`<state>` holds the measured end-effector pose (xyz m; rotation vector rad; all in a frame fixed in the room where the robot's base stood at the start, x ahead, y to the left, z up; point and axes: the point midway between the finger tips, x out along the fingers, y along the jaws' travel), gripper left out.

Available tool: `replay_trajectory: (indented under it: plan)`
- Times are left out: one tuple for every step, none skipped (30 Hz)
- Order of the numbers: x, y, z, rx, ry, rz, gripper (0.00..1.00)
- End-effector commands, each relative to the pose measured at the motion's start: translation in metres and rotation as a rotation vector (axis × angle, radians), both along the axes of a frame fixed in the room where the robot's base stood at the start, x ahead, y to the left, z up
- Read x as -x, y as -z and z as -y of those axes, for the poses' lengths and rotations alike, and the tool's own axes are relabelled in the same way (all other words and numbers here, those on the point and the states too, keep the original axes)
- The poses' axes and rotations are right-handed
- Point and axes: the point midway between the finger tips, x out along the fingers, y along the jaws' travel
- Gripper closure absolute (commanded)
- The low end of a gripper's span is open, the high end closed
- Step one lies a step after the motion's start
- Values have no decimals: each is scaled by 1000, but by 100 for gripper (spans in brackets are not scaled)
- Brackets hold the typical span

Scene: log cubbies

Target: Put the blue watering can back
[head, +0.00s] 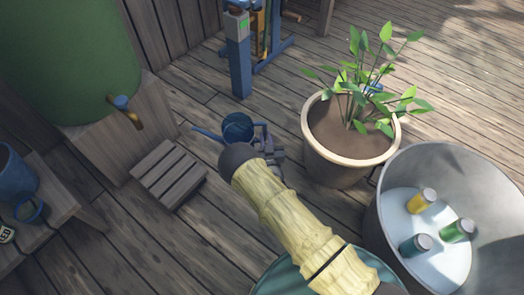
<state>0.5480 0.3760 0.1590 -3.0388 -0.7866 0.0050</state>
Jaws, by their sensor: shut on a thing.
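The blue watering can (237,127) is near the middle of the head view, its round top and thin spout showing, the spout pointing left. My gripper (262,146) is at the can's right side and is shut on it, at or near the handle. My arm's wrist hides the can's lower part, so I cannot tell whether the can touches the deck.
A slatted wooden stand (168,174) is left of the can, below a green barrel (70,60) with a tap (124,108). A potted plant (345,150) and a metal tub (380,215) with cans are right. A blue mug (16,175) stands on a bench.

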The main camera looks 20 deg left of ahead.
Motion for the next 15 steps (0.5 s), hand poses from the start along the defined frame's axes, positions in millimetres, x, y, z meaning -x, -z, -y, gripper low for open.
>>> replay_trajectory:
  plan:
    - [0,11,0,-1,-1,2,100]
    - [0,13,0,-1,-1,2,100]
    - [0,14,0,-2,-1,1,100]
    - [0,14,0,-2,-1,1,100]
    - [0,14,0,-2,-1,1,100]
    - [0,13,0,-2,-1,1,100]
    - [0,13,0,-2,-1,1,100]
    - [0,12,0,-3,-1,1,100]
    - [0,12,0,-3,-1,1,100]
    - [0,12,0,-3,-1,1,100]
    - [0,12,0,-3,-1,1,100]
    - [0,12,0,-3,-1,1,100]
    - [0,13,0,-2,-1,1,100]
    - [0,15,0,-2,-1,1,100]
    - [0,19,0,-1,-1,0,100]
